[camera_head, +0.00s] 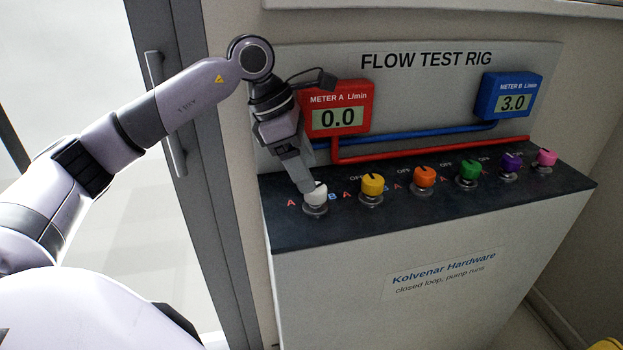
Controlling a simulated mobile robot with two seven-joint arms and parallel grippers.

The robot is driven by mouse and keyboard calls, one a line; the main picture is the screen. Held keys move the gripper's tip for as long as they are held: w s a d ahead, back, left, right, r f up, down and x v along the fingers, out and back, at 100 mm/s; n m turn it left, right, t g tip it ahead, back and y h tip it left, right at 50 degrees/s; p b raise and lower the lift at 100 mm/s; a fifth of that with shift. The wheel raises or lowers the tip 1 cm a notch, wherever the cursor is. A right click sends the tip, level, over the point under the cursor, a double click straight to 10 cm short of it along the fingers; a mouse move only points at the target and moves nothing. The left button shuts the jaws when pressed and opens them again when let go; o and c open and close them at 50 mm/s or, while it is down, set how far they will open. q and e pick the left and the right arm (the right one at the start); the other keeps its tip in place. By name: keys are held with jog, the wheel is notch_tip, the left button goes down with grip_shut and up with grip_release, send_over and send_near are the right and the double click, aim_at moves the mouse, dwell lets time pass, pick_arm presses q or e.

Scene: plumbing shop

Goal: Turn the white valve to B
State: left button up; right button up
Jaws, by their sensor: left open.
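The white valve (316,196) is the leftmost knob on the dark top of the test rig. A red A is printed to its left and a blue B to its right. My left gripper (306,186) points down at the white valve, with its fingertips at or just above the knob. The gripper is open; whether it touches the knob cannot be told. The gripper partly covers the knob's top, so its pointer mark is hard to read. Red meter A (338,118) reads 0.0, and blue meter B (512,101) reads 3.0. My right gripper is not in view.
Yellow (372,184), orange (425,176), green (469,170), purple (511,162) and pink (545,157) valves stand in a row to the right of the white one. Red and blue pipes run along the back panel (440,90). A door frame stands at the left.

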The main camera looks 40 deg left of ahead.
pick_arm(q)
jog(key=v, duration=0.3)
jog(key=shift+f, duration=0.1)
dwell(0.5)
